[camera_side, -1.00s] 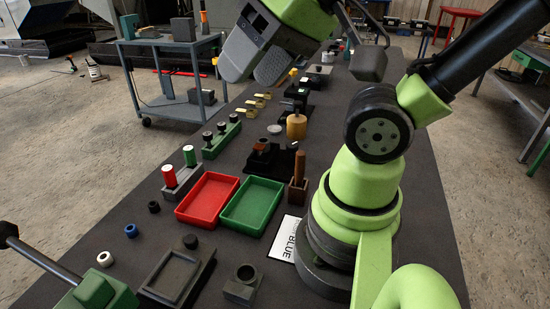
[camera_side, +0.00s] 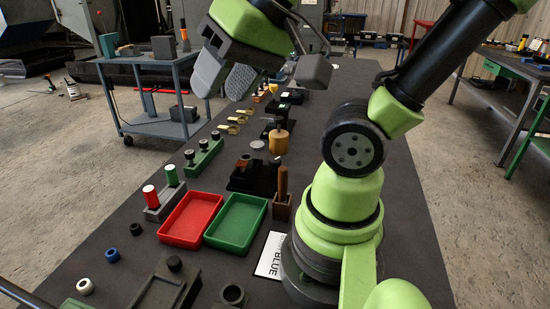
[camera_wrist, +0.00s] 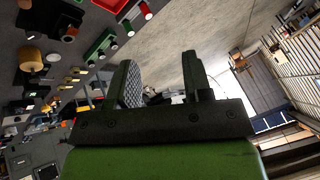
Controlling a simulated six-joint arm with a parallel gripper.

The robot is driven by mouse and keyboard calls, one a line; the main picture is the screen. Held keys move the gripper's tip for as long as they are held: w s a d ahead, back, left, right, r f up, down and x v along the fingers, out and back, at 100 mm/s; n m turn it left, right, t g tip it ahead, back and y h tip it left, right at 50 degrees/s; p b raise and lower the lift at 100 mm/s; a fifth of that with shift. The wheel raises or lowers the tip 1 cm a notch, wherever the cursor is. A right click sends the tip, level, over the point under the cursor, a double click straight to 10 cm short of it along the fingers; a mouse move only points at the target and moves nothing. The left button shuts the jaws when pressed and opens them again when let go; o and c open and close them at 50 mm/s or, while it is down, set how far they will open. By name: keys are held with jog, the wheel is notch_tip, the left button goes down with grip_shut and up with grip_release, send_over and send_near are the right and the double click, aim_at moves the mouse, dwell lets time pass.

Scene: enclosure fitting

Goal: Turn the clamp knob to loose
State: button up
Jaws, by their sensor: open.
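My gripper (camera_side: 224,84) is open and empty, with its two grey fingers pointing down, raised above the bench in the side view. In the wrist view its fingers (camera_wrist: 162,82) stand apart with nothing between them. A dark round knob (camera_side: 174,264) sits on a dark grey frame fixture (camera_side: 152,291) at the lower left of the side view. I cannot tell for certain that this is the clamp knob, nor its setting. My gripper is far from it. The fixture's front part is cut off by the picture edge.
A red tray (camera_side: 161,236) and a green tray (camera_side: 208,240) lie mid-bench. Near them stand a grey block with red and green cylinders (camera_side: 157,211), a green block with black knobs (camera_side: 203,160), and a wooden-handled piece in a holder (camera_side: 281,212). Small rings lie at the left edge.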

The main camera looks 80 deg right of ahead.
jog(key=w+d+f+m+g+h, duration=0.1)
jog(key=w+d+f+m+g, duration=0.1)
jog(key=w+d+m, duration=0.3)
jog(key=m+g, duration=0.5)
jog(key=m, duration=0.5)
send_near(275, 160)
notch_tip(275, 160, down, 9)
jog(key=shift+s+f, duration=0.1)
jog(key=shift+s, duration=0.05)
jog(key=c, duration=0.7)
